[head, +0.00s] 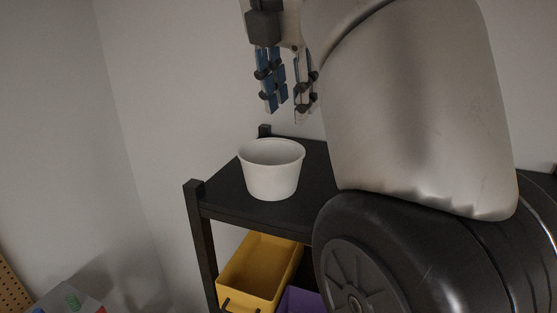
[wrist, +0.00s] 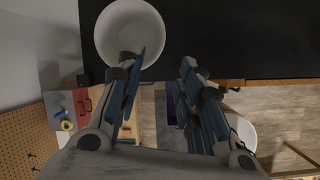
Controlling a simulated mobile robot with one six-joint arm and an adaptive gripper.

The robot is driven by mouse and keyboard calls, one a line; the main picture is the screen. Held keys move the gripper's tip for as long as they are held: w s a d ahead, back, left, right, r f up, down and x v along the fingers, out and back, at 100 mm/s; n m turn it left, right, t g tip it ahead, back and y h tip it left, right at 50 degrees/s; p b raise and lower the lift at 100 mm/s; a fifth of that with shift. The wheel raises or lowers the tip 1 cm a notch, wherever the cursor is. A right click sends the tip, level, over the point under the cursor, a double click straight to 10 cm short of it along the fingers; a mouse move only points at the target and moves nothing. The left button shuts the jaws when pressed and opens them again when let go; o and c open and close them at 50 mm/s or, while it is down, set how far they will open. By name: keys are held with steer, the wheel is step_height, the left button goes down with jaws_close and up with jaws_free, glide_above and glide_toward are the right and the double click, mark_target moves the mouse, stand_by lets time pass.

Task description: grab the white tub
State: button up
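The white tub (head: 271,171) stands upright on the black shelf top, near its left end. It looks empty. In the wrist view the tub (wrist: 128,28) is at the upper left, its rim partly covered by the left finger. My gripper (head: 285,112) hangs above the shelf with its fingers pointing down, higher than the tub. In the wrist view my gripper (wrist: 163,58) has its two blue-padded fingers apart with nothing between them. The tub lies mostly left of and beyond that gap.
The black shelf (head: 226,196) has a corner post at left. Below are a yellow bin (head: 258,268) and a purple bin (head: 299,301). A wall stands behind. A pegboard (wrist: 30,137) and another white round object (wrist: 241,132) show in the wrist view. The shelf top right of the tub is clear.

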steer(key=f, duration=0.2)
steer(key=b, duration=0.2)
glide_above(293, 179)
steer(key=f, duration=0.8)
steer(key=shift+s+f, duration=0.35)
steer(key=x, duration=0.2)
steer(key=b+x, duration=0.1)
steer(key=x, duration=0.1)
steer(key=shift+s+a+f, duration=0.2)
steer(key=shift+s+a, duration=0.05)
steer(key=shift+s, duration=0.05)
steer(key=shift+w+d+f, duration=0.1)
steer(key=shift+w+f, duration=0.2)
steer(key=shift+f, duration=0.1)
steer(key=shift+s, duration=0.1)
steer(key=shift+c, duration=0.6)
jaws_close()
